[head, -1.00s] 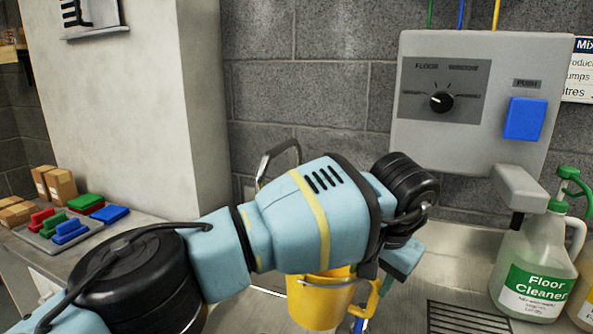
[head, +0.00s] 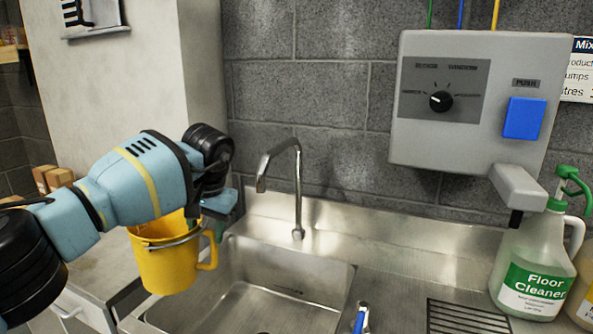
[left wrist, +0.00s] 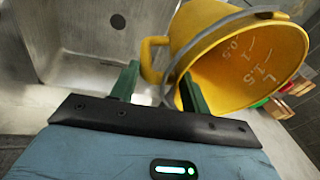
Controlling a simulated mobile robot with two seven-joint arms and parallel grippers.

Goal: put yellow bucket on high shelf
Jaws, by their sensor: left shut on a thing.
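The yellow bucket (head: 166,262) hangs from my left gripper (head: 214,226), over the left edge of the sink in the head view. It is upright there, with a grey bail and a side handle on its right. In the left wrist view the bucket (left wrist: 245,62) shows its inside with volume marks, and it looks empty. My right gripper is not in view.
A steel sink (head: 290,270) with a tap (head: 297,190) lies right of the bucket. A grey dispenser box (head: 470,105) hangs on the wall. A floor cleaner bottle (head: 530,265) stands at right. Cardboard boxes (head: 50,178) sit at left, and a pale pillar (head: 120,90) rises behind my arm.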

